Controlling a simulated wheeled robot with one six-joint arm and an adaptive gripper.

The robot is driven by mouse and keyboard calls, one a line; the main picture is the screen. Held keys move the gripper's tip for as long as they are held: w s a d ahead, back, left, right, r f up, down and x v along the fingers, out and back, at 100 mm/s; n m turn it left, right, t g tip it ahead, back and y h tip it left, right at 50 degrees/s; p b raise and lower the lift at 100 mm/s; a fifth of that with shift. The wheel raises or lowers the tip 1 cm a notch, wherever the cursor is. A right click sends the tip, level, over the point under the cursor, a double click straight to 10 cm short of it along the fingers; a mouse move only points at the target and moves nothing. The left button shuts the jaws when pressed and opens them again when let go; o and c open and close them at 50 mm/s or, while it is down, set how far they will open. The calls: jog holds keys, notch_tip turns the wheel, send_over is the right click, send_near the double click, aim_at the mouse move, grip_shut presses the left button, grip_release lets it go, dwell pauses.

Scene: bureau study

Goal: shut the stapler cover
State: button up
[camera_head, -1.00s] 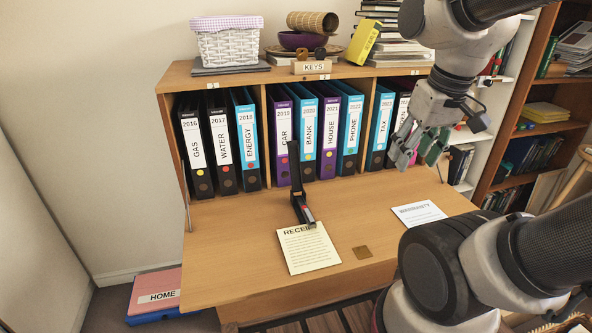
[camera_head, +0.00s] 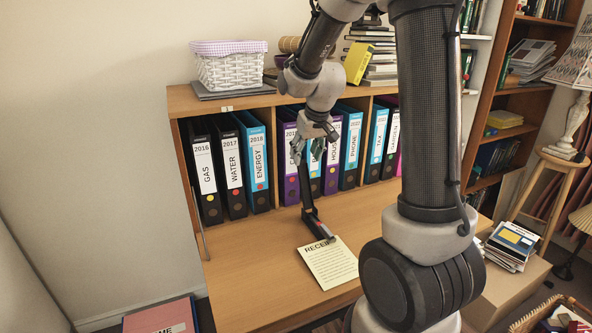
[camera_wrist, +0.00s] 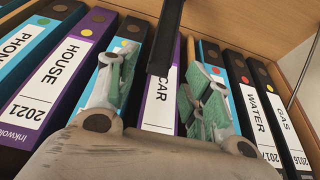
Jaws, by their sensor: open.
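The black stapler (camera_head: 318,226) stands on the desk in the head view, its front end over the top edge of the receipt sheet (camera_head: 330,266). Its cover (camera_head: 305,187) is swung up, nearly upright. My gripper (camera_head: 313,151) is open above the raised cover, in front of the binders. In the wrist view the dark cover (camera_wrist: 166,38) runs up from between the two green-padded fingers of my gripper (camera_wrist: 165,78). I cannot tell whether a finger touches it. The stapler's base is not visible in the wrist view.
A row of binders (camera_head: 233,165) fills the shelf behind the stapler. A white basket (camera_head: 228,70) and books (camera_head: 380,58) stand on top. The desk (camera_head: 240,265) is clear left of the stapler. My own arm hides much of the right side.

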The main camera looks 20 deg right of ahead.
aim_at(302, 167)
jog(key=x, duration=0.7)
jog(key=shift+f, duration=0.2)
grip_shut()
